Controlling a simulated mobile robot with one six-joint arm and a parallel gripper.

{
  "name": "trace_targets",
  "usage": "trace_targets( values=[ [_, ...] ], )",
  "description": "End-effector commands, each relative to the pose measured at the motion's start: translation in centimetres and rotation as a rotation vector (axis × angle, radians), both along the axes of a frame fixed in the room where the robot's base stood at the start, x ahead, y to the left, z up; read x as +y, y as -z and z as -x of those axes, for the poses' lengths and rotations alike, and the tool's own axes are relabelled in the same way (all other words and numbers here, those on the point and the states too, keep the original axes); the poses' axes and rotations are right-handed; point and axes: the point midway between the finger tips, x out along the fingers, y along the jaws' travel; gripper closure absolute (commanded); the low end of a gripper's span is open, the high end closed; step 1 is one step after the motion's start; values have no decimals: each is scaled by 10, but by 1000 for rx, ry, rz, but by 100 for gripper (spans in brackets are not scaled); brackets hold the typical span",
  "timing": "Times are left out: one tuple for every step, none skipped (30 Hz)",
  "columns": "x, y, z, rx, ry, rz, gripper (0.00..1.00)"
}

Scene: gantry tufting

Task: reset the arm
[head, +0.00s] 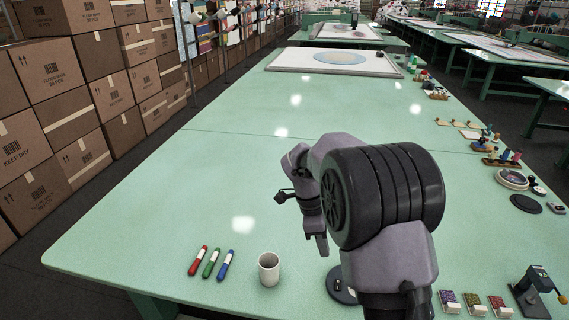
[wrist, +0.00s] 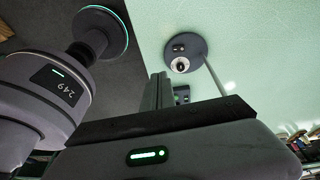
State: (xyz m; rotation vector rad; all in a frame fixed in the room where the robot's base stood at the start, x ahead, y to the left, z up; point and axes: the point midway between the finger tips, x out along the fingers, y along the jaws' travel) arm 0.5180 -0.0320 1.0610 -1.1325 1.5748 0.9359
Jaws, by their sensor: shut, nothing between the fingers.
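My arm is folded in the right half of the head view, above the green table (head: 240,170). My gripper (head: 321,247) points down over the table, left of the large black joint. Its fingers look closed together and hold nothing. It is up and right of a white cup (head: 269,269), apart from it. In the wrist view parts of my own arm fill the left and bottom, with green tabletop behind.
Red (head: 198,261), green (head: 212,263) and blue (head: 226,265) markers lie left of the cup. A dark round disc (head: 338,287) is partly hidden behind my arm. Small trays (head: 475,304) and tools line the right edge. Cardboard boxes (head: 60,90) stand left. The table's left middle is clear.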

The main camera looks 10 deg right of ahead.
Motion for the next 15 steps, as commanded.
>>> trace_targets(
  values=[
    [3, -16, 9, -21, -64, -31, 100],
    [6, -29, 18, -35, -130, -58, 100],
    [12, -48, 35, -61, -237, -97, 100],
    [16, -62, 51, -84, -329, -125, 100],
    [21, -75, 69, -111, -429, -150, 100],
    [27, -89, 93, -151, -562, -176, 100],
    [32, -97, 112, -183, -663, -188, 100],
    [37, -102, 131, -216, -763, -195, 100],
    [43, -107, 155, -262, -892, -194, 100],
    [48, -108, 172, -294, -984, -186, 100],
    [52, -108, 188, -325, -1069, -175, 100],
    [57, -106, 207, -363, -1172, -155, 100],
    [60, -104, 219, -388, -1240, -137, 100],
    [63, -101, 229, -409, -1299, -119, 100],
    [66, -97, 240, -432, -1365, -95, 100]
  ],
)
